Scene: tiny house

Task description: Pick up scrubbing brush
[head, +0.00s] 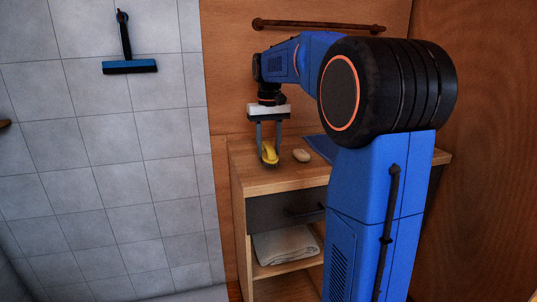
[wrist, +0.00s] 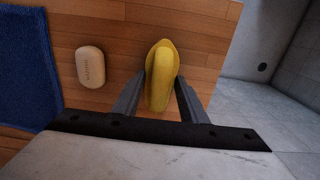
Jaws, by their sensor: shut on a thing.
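The scrubbing brush (wrist: 160,80) is a yellow, rounded, elongated thing between my fingers in the wrist view. It also shows in the head view (head: 269,153) at the left front of the wooden cabinet top. My gripper (head: 268,150) points down and is shut on the brush, one finger on each side. In the wrist view my gripper (wrist: 160,92) has its fingers against the brush's sides. Whether the brush touches the cabinet top or is just above it, I cannot tell. The brush's underside is mostly hidden.
A bar of soap (wrist: 90,67) lies left of the brush in the wrist view, and a blue towel (wrist: 25,70) lies farther left. The wooden cabinet (head: 262,181) has a drawer and a shelf with a folded towel (head: 285,244). A blue squeegee (head: 129,67) hangs on the tiled wall.

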